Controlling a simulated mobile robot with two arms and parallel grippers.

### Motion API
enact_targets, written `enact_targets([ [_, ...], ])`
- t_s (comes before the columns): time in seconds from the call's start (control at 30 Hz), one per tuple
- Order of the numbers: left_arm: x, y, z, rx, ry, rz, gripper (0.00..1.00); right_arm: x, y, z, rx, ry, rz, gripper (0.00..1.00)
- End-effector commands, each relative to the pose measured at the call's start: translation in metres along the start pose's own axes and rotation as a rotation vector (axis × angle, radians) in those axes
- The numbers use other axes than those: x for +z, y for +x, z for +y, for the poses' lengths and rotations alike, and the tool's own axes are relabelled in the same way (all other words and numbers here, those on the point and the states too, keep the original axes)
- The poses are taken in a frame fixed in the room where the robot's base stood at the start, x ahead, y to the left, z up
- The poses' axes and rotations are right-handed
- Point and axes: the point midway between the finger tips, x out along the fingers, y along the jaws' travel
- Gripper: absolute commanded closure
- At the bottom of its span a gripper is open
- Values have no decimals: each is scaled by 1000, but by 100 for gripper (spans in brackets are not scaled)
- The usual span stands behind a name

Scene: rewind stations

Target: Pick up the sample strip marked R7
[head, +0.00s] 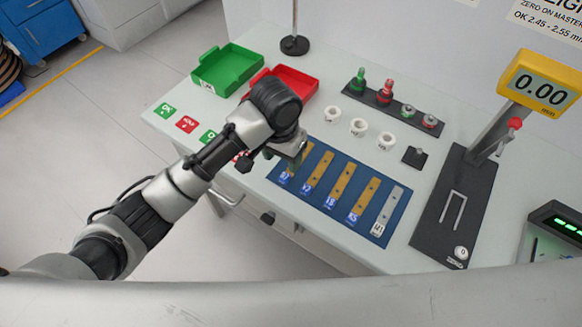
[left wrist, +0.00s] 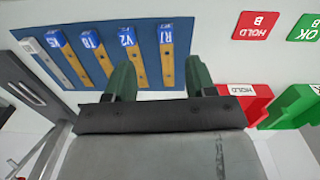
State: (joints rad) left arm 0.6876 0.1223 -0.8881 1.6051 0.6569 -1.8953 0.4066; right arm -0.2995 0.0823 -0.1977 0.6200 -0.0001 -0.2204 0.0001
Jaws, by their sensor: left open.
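The strip marked R7 (head: 285,178), brass with a blue label end, is the leftmost strip on the blue mat (head: 392,238) in the head view. My left gripper (head: 294,161) is over its far part and hides some of it. In the left wrist view, the R7 strip (left wrist: 167,42) lies between the two open green fingers of my left gripper (left wrist: 160,66), nearer the right finger. The fingers appear apart from it; their height above the mat is unclear. My right gripper is in neither view.
Other strips lie parallel beside it, the nearest marked V2 (head: 306,188). A green tray (head: 228,70) and red tray (head: 295,84) stand behind my left arm. White rings (head: 358,127) and a yellow-headed gauge (head: 541,88) are to the right.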

Motion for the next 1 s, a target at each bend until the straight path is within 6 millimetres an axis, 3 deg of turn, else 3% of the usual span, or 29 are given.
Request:
enact_targets([
  [0.07,-5,-7,-4,-27,1,-16,45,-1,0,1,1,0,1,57],
  [0.17,-6,-2,-5,-38,1,-29,45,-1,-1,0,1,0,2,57],
  [0.4,-5,35,-7,-37,1,-29,45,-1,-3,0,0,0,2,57],
  [0.63,-6,53,-7,-37,1,-28,45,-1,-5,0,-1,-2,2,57],
  [0.83,-8,84,-7,-38,1,-28,45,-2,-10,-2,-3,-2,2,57],
  [1.0,-8,97,-8,-38,2,-25,45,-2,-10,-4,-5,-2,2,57],
])
